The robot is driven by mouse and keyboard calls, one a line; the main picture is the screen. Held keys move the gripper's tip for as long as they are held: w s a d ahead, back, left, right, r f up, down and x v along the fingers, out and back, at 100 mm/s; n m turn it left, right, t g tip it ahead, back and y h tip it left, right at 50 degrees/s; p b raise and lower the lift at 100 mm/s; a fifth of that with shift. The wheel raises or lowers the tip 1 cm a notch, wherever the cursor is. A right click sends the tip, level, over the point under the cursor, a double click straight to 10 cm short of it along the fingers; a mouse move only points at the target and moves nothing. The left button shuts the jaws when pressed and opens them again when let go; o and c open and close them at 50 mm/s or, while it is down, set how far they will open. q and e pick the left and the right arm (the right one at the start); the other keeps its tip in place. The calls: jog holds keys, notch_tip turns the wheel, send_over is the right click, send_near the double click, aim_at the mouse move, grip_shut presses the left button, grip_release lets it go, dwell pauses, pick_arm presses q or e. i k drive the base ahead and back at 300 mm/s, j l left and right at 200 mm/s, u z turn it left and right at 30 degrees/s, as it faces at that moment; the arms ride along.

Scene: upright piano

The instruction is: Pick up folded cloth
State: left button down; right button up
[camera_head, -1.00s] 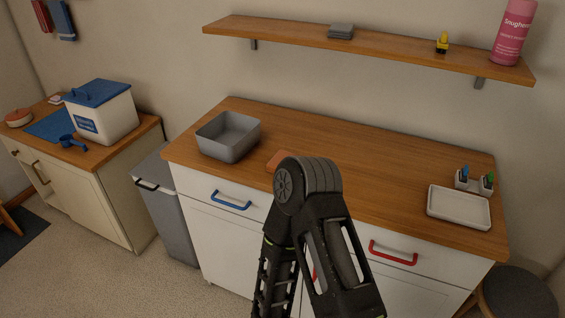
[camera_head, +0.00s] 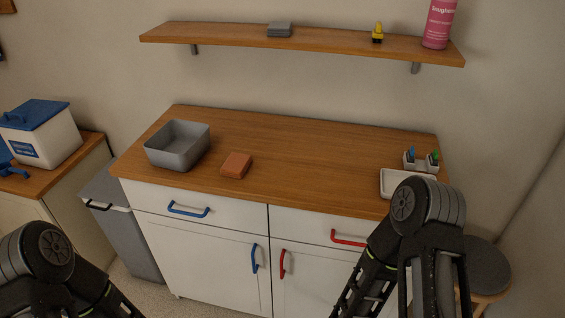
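A grey, flat, layered piece that looks like a folded cloth (camera_head: 279,29) lies on the wooden wall shelf (camera_head: 330,46), left of its middle. An orange-brown block (camera_head: 236,165) lies on the wooden counter; I cannot tell whether it is a sponge or cloth. Black links of my two arms show at the lower left and lower right, in front of the counter. Neither gripper's fingers are in view, so their state and anything in them are hidden.
A grey open bin (camera_head: 178,146) stands on the counter's left, a white tray (camera_head: 393,184) and small holder (camera_head: 420,161) on its right. The middle is clear. The shelf also holds a yellow item (camera_head: 377,33) and pink bottle (camera_head: 438,24). A stool (camera_head: 470,262) stands at right.

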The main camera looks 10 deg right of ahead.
aim_at(235, 166)
jog(key=i+l, duration=0.15)
jog(key=l, duration=0.15)
jog(key=i+l, duration=0.15)
jog(key=l, duration=0.15)
jog(key=i+l+u, duration=0.1)
jog(key=u, duration=0.2)
jog(key=l+u, duration=0.1)
jog(key=u, duration=1.3)
